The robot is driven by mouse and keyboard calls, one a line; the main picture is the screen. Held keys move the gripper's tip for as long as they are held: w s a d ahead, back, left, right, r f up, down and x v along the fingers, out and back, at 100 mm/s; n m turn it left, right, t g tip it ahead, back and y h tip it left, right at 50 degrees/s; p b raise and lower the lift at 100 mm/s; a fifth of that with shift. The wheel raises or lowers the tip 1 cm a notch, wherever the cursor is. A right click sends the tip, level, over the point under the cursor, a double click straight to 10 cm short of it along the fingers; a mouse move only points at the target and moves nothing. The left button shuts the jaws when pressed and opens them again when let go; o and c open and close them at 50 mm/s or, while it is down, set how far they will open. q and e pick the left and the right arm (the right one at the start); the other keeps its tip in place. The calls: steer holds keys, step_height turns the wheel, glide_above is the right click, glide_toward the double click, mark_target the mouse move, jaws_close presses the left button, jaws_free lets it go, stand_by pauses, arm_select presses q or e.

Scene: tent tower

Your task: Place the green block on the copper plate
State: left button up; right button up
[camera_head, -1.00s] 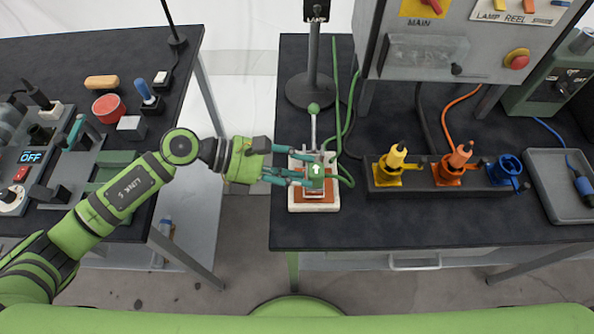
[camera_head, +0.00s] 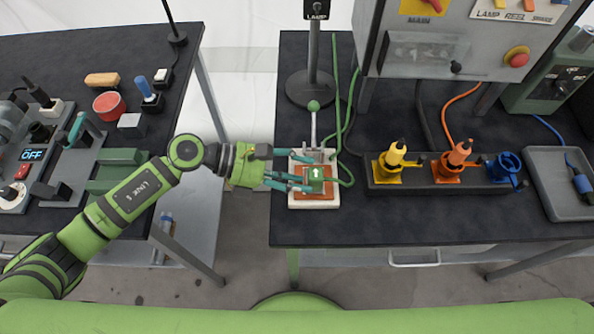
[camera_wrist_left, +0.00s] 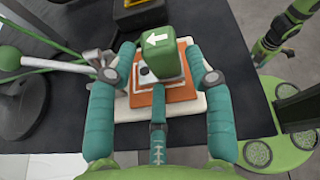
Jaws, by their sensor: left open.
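The green block (camera_head: 317,174), with a white arrow on top, stands upright over the copper plate (camera_head: 312,196), apparently resting on it. The plate lies on a white base on the right bench. In the left wrist view, the block (camera_wrist_left: 168,58) is between my fingers, and the orange-brown plate (camera_wrist_left: 187,91) shows around its foot. My left gripper (camera_head: 300,176) comes in from the left, open, its fingers spread around the block's near side. In the wrist view, gaps show between the gripper (camera_wrist_left: 160,80) and the block. My right gripper is not in view.
A lever with a green knob (camera_head: 313,106) rises just behind the plate. Green cables (camera_head: 349,130) run beside it. A lamp stand (camera_head: 309,89) is farther back. A socket row (camera_head: 430,190) lies to the right. The bench front (camera_head: 390,225) is clear.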

arm_select(q)
steer(key=b+v, duration=0.5)
steer(key=v, duration=0.7)
stand_by(1.0)
